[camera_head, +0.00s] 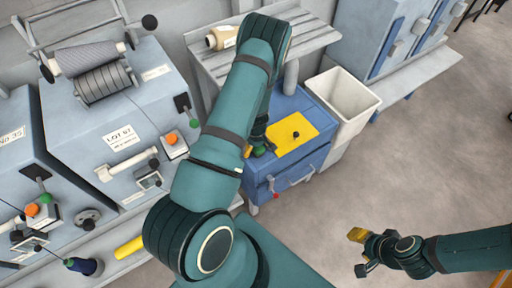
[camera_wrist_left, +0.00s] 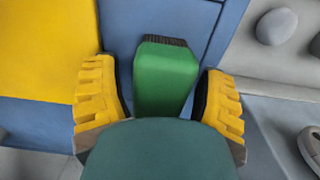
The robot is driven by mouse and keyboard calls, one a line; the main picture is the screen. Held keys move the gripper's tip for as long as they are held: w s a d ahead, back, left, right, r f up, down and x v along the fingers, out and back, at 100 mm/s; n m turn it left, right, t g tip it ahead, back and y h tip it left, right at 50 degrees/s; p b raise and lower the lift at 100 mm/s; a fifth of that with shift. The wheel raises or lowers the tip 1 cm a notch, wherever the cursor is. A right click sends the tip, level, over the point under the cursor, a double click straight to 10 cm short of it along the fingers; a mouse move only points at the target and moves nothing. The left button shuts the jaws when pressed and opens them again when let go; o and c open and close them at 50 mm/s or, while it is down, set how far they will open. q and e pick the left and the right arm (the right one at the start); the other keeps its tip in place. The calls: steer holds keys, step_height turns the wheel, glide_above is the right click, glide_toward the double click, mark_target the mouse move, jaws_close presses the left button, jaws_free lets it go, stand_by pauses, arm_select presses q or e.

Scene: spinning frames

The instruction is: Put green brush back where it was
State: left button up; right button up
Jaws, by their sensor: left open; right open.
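The green brush (camera_wrist_left: 166,75) lies between the yellow fingertips of my left gripper (camera_wrist_left: 162,98) in the left wrist view, its dark bristles at the far end. The fingers are spread on both sides of it, with narrow gaps visible. In the head view my left arm reaches to the blue cabinet (camera_head: 311,165), and a small green part of the brush (camera_head: 258,151) shows at the edge of the yellow mat (camera_head: 297,142). The arm hides most of the left gripper there. My right gripper (camera_head: 362,252) is open and empty over the floor at lower right.
A cream bin (camera_head: 342,97) stands right of the cabinet. A grey slatted bench (camera_head: 312,38) with a cream bottle-like object (camera_head: 221,38) is behind. Grey-blue machines (camera_head: 120,130) with knobs and rollers fill the left. Open floor lies at right.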

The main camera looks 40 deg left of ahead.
arm_select(q)
steer(key=shift+r, duration=0.3)
step_height(320, 180, up, 12)
steer(key=p, duration=0.3)
steer(key=shift+f, duration=0.1)
steer(key=s+d+m+h, duration=0.1)
steer(key=s+d+m, duration=0.2)
steer(key=d, duration=0.6)
steer(key=s+d+r+m+t+h, duration=0.1)
steer(key=s+d+m, duration=0.2)
steer(key=d, duration=0.6)
steer(key=s+d+m+h, duration=0.1)
steer(key=s+d+m, duration=0.2)
steer(key=d+m, duration=0.4)
steer(key=shift+s+d+r+t+h, duration=0.15)
steer(key=shift+d+t+h, duration=0.2)
steer(key=shift+d, duration=0.8)
